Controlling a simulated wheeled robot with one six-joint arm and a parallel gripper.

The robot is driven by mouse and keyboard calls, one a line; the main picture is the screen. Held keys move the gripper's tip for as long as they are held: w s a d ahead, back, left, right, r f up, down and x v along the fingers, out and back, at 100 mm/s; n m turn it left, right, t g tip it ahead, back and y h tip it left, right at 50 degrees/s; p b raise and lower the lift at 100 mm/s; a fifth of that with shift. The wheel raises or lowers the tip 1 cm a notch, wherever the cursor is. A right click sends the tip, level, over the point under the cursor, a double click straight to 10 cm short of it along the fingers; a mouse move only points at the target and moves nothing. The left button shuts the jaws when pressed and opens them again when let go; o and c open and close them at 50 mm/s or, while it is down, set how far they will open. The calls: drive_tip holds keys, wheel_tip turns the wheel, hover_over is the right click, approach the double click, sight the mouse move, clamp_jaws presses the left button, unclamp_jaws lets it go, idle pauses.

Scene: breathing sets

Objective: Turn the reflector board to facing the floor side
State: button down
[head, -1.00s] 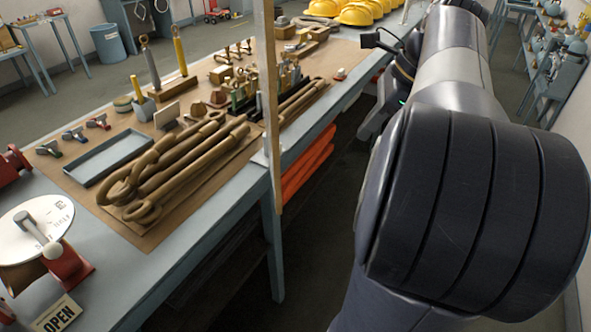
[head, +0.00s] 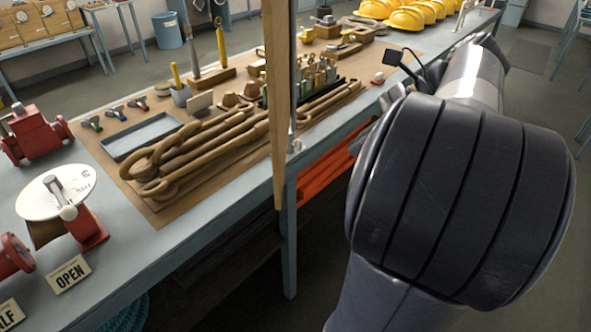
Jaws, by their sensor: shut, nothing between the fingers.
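A tall thin upright board with a wooden face and a grey edge (head: 279,100) stands at the bench's front edge in the head view. I see it nearly edge-on; it may be the reflector board, but I cannot tell for sure. Its top runs out of the picture and its lower end hangs below the bench top. My arm fills the right side, to the right of the board and apart from it in the picture. My gripper's fingers are hidden behind the arm.
The long bench (head: 180,232) runs from lower left to upper right.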

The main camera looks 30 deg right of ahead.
sight(282, 181)
drive_tip(key=x, duration=0.4)
drive_tip(key=a+r+x, duration=0.1)
drive_tip(key=x, duration=0.7)
drive_tip(key=shift+w+a+r, duration=0.15)
drive_tip(key=shift+w+r, duration=0.15)
drive_tip(key=shift+w, duration=0.05)
drive_tip(key=shift+w+a, duration=0.3)
drive_tip(key=shift+a, duration=0.15)
drive_tip(key=shift+a+p, duration=0.1)
drive_tip(key=shift+p, duration=0.2)
